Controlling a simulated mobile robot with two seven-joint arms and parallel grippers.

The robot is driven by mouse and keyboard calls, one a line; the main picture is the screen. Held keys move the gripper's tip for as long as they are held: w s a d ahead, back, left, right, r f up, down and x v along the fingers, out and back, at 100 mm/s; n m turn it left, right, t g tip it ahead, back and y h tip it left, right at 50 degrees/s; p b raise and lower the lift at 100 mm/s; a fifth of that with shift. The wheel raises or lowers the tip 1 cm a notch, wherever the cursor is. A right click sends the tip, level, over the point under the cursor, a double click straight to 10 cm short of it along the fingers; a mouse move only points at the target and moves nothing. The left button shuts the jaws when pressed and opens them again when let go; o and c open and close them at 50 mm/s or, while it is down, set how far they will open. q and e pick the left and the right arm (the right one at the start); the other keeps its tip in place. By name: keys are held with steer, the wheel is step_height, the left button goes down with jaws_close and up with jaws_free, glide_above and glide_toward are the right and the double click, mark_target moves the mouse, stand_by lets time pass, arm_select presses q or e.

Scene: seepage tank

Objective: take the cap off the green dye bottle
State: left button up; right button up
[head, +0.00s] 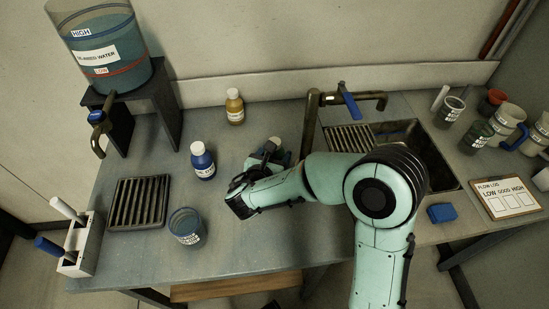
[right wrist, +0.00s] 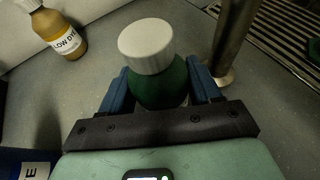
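The green dye bottle (right wrist: 160,88) stands upright in the right wrist view, with its white cap (right wrist: 147,45) on top. My right gripper (right wrist: 160,92) has its blue fingers on either side of the bottle's body, below the cap, and appears shut on it. In the head view the right gripper (head: 268,156) reaches in at the middle of the bench and hides most of the green bottle (head: 283,157). The bottle's lower part and label are mostly hidden. My left gripper does not show.
A blue dye bottle (head: 203,163) and a yellow dye bottle (head: 235,108) stand nearby. A brass tap (head: 312,118) rises close behind the right gripper, beside the sink (head: 425,150). A beaker (head: 186,227) and a black grate (head: 139,203) lie left. The front middle bench is clear.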

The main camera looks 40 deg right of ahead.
steer(key=shift+r, duration=0.15)
step_height(320, 180, up, 20)
steer(key=p, duration=0.3)
steer(key=shift+p, duration=0.4)
steer(key=o, duration=0.4)
steer(key=c, duration=0.7)
steer(key=shift+c, duration=0.3)
